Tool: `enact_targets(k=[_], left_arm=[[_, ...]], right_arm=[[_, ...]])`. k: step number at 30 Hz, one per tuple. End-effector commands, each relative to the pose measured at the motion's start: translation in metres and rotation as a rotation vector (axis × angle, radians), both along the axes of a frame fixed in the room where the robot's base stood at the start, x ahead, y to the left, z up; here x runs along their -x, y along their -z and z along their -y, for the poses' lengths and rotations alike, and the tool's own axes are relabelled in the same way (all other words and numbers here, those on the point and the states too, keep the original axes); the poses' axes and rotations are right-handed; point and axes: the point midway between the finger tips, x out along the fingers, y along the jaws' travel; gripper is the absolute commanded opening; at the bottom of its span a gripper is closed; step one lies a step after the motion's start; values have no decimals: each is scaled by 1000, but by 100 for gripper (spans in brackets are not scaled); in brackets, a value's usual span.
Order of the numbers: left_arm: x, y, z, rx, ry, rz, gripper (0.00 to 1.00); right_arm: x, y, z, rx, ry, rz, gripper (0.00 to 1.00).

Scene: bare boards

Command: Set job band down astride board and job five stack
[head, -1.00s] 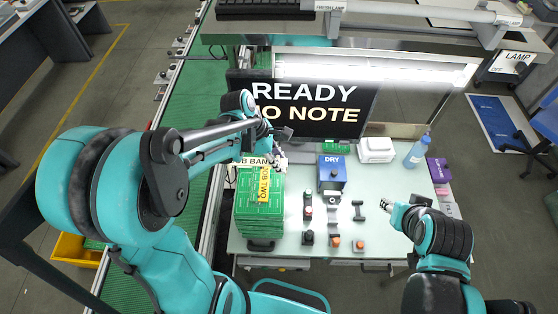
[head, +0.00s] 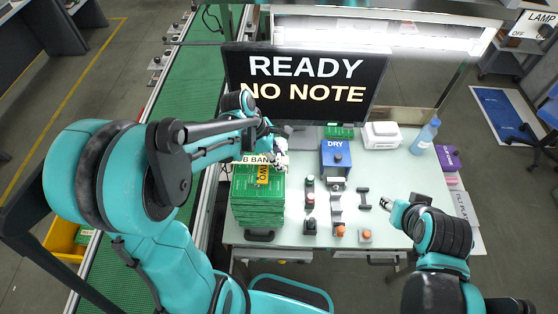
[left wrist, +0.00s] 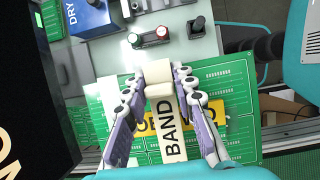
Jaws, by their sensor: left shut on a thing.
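My left gripper (head: 279,150) is shut on the white job band (head: 252,159), over the far end of the green board stack (head: 257,205). The left wrist view shows the band (left wrist: 173,128) between the purple-grey fingers (left wrist: 161,82), with "BAND" readable and its white block end at the fingertips. Below it a yellow label (left wrist: 207,135) lies on the top green board; it reads "TWO" in the head view (head: 262,174). Whether the band touches the board is unclear. My right gripper (head: 387,204) is over the right of the table, its fingers too small to judge.
A blue DRY box (head: 335,158), a white case (head: 382,135) and a blue bottle (head: 425,137) stand toward the back. Red, black and orange buttons (head: 340,231) stand right of the stack. A READY / NO NOTE screen (head: 305,84) rises behind.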

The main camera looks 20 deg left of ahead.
Motion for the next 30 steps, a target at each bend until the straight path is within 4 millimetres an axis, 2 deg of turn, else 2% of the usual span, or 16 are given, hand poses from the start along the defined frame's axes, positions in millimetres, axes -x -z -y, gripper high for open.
enact_targets(k=[1,3,9,10,12,30], left_arm=[[7,12,-3,-18,2,-14,9],[8,13,-3,-18,4,-17,4],[9,14,-3,-18,4,-18,2],[9,14,-3,-18,4,-18,33],[8,14,-3,-17,5,-18,51],[6,11,-3,-17,1,-12,52]], right_arm=[[0,6,0,0,0,0,40],[0,6,0,0,0,0,40],[0,7,0,0,0,0,40],[0,7,0,0,0,0,40],[0,7,0,0,0,0,40],[0,5,0,0,0,0,40]])
